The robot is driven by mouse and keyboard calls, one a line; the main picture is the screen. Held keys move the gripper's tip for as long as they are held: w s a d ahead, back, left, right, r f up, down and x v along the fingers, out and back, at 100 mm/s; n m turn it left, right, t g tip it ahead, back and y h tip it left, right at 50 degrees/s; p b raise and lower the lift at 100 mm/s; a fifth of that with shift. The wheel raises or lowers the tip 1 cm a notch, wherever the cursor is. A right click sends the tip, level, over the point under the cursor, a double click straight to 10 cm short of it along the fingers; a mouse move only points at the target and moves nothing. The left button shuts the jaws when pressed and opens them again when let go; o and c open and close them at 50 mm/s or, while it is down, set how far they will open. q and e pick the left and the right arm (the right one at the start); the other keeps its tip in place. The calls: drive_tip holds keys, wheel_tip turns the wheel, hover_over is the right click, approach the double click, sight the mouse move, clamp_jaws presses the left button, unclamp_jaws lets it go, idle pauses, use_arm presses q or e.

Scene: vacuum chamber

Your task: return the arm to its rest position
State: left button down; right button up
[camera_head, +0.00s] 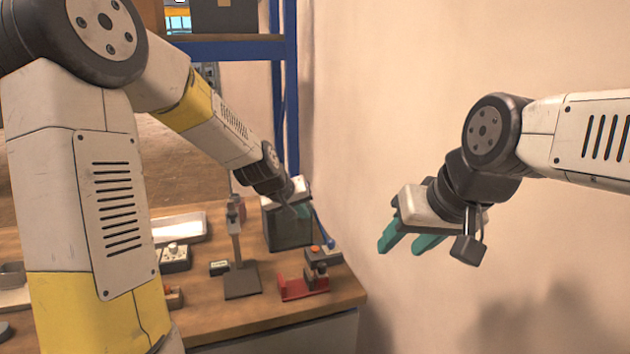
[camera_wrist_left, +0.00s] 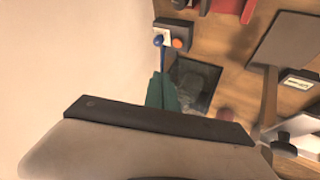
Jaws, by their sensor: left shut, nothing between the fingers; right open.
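My left arm comes in from the left of the head view and reaches out over the workbench. Its gripper (camera_head: 302,209) is above a dark grey box near the back wall. The teal fingers are shut and empty; they also show pressed together in the left wrist view (camera_wrist_left: 163,92). My right gripper (camera_head: 404,243) hangs in the air right of the bench, in front of the bare wall. Its two teal fingers are apart, with nothing between them.
The dark grey box (camera_head: 288,232) stands under my left gripper, with a blue rod (camera_head: 325,245) close by. A red device (camera_head: 303,288), a stand (camera_head: 241,281) and a white tray (camera_head: 180,228) are on the workbench (camera_head: 215,322). A blue shelf post (camera_head: 291,110) rises behind.

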use_arm(q)
drive_tip(key=s+a+r, duration=0.3)
drive_tip(key=s, duration=0.6)
drive_tip(key=s+a+r+m+y, duration=0.1)
drive_tip(key=s+a+r, duration=0.2)
drive_tip(key=s, duration=0.7)
drive_tip(key=s+a+r+g, duration=0.1)
drive_tip(key=s+a+r, duration=0.2)
drive_tip(key=s, duration=0.6)
drive_tip(key=shift+s+a+r+m+y, duration=0.2)
drive_tip(key=shift+a+r+m+y, duration=0.15)
drive_tip(key=shift+a, duration=0.55)
